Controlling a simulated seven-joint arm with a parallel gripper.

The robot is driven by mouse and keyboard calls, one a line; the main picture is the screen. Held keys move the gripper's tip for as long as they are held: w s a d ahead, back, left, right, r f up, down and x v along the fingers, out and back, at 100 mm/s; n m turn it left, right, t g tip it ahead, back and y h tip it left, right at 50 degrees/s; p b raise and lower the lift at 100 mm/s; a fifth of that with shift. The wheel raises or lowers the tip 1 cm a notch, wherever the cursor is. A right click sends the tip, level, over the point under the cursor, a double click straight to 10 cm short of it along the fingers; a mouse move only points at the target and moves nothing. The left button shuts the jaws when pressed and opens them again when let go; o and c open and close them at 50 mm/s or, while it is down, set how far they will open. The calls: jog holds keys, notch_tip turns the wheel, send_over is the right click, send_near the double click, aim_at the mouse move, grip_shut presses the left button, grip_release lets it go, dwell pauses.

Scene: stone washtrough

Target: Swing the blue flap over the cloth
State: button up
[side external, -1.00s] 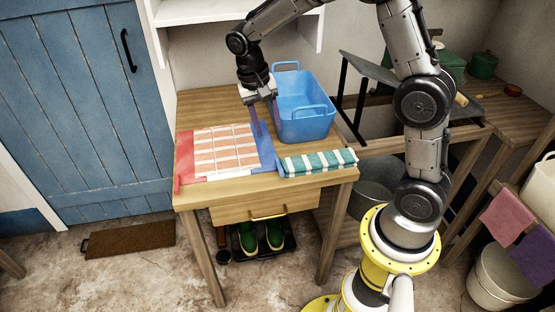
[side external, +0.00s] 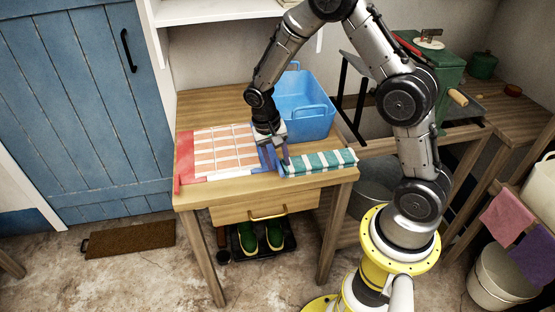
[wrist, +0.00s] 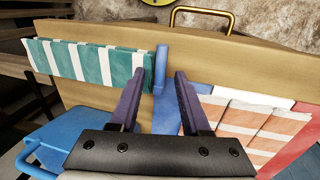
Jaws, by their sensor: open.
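A folding board lies flat on the wooden table. Its blue flap (side external: 268,160) is on the right, beside the cloth (side external: 225,148) with orange and white stripes, which lies spread on the board. My gripper (side external: 278,160) is open and low at the blue flap's right edge, near the teal striped cloth (side external: 318,162). In the wrist view, the blue flap's raised edge bar (wrist: 161,72) stands between the two open fingers of my gripper (wrist: 160,74). Whether a finger touches it, I cannot tell. The orange striped cloth shows right of the fingers (wrist: 255,122).
A blue basin (side external: 304,108) stands behind the gripper on the table. The board's red flap (side external: 185,160) is at the left, and a white strip (side external: 215,176) is at the front. A drawer with a brass handle (side external: 268,217) is below. The table's back left is clear.

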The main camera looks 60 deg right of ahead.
grip_shut()
dwell(1.4)
